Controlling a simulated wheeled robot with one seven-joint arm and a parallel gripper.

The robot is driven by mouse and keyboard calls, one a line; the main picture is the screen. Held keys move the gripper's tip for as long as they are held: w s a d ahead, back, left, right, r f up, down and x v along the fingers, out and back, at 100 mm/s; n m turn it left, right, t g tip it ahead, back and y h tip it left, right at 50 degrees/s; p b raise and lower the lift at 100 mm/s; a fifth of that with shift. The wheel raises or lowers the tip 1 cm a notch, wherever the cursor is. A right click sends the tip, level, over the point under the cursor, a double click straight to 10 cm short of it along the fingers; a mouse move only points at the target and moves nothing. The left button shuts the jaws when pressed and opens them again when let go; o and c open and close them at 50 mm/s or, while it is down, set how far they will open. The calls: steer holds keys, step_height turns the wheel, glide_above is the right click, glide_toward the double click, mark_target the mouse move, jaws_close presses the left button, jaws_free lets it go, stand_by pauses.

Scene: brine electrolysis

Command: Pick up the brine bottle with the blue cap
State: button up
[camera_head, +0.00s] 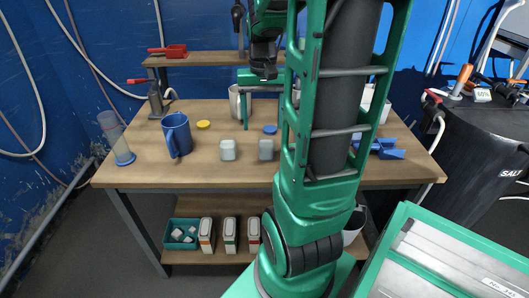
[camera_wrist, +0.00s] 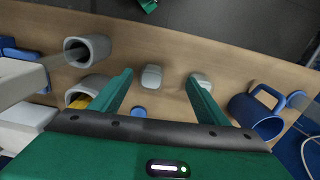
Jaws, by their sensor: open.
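My gripper (camera_head: 264,122) is open and empty above the middle of the table, pointing down; its two green fingers also show in the wrist view (camera_wrist: 158,76). Two small pale blocky items, perhaps bottles, stand on the table: a left one (camera_head: 228,150) and a right one (camera_head: 266,150). In the wrist view, one pale item (camera_wrist: 152,77) lies between the fingers and the other (camera_wrist: 200,80) is by the right fingertip. A flat blue disc (camera_head: 270,129), perhaps a cap, lies behind the right item. I cannot make out a bottle wearing a blue cap.
On the wooden table (camera_head: 150,165) are a blue mug (camera_head: 177,135), a yellow disc (camera_head: 204,124), a clear cylinder with a blue base (camera_head: 115,138) and blue parts (camera_head: 385,149). Two grey cups (camera_wrist: 88,48) show in the wrist view. My arm hides the table's right middle.

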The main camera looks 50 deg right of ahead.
mark_target(266, 141)
steer(key=shift+m, duration=0.3)
steer(key=d+f, duration=0.1)
steer(key=f, duration=0.3)
steer(key=w+d+f, duration=0.1)
steer(key=d+f, duration=0.1)
steer(key=f, duration=0.2)
steer(key=w+d+f, duration=0.1)
steer(key=f, duration=0.3)
steer(key=shift+d, duration=0.15)
steer(key=shift+c, duration=0.4)
steer(key=c, duration=1.2)
steer(key=shift+r, duration=0.1)
